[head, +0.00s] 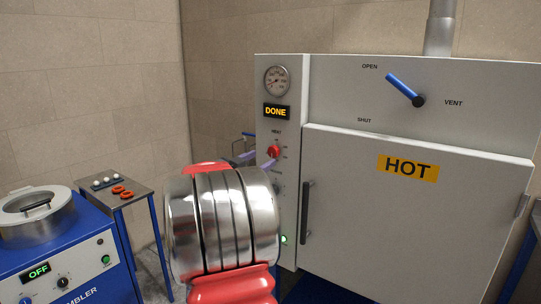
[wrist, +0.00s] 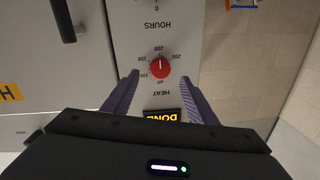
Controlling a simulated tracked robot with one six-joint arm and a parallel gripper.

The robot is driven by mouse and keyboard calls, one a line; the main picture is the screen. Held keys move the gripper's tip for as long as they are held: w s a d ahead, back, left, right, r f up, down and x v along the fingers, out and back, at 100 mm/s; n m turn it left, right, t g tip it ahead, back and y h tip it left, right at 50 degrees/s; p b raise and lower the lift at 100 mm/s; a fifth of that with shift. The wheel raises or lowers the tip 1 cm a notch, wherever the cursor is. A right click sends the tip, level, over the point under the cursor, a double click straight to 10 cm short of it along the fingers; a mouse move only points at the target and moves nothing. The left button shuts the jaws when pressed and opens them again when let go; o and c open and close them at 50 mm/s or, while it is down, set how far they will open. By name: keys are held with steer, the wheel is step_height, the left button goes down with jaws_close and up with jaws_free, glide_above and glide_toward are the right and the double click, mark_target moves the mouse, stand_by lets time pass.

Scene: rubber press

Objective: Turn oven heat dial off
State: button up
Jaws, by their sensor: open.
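The red heat dial (head: 273,151) is on the narrow control panel at the oven's left side. In the wrist view, which is upside down, the dial (wrist: 160,68) sits between numbers, and its pale pointer mark seems to face the 200 side, away from the small "off" label. My gripper (wrist: 160,78) is open, with one purple finger on each side of the dial and clear gaps to it. In the head view my gripper's fingertips (head: 256,160) show near the dial, partly hidden by my arm. How far the tips are from the panel is unclear.
The oven door (head: 400,215) is shut and bears a HOT sign (head: 408,168). A DONE display (head: 276,112) and a gauge (head: 277,81) are above the dial. The blue vent lever (head: 405,90) points towards OPEN. A small table (head: 130,190) and blue machine (head: 70,260) stand left.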

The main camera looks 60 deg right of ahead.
mark_target(272, 153)
steer(key=d, duration=0.7)
steer(key=shift+s, duration=0.35)
steer(key=shift+c, duration=0.7)
steer(key=c, duration=0.9)
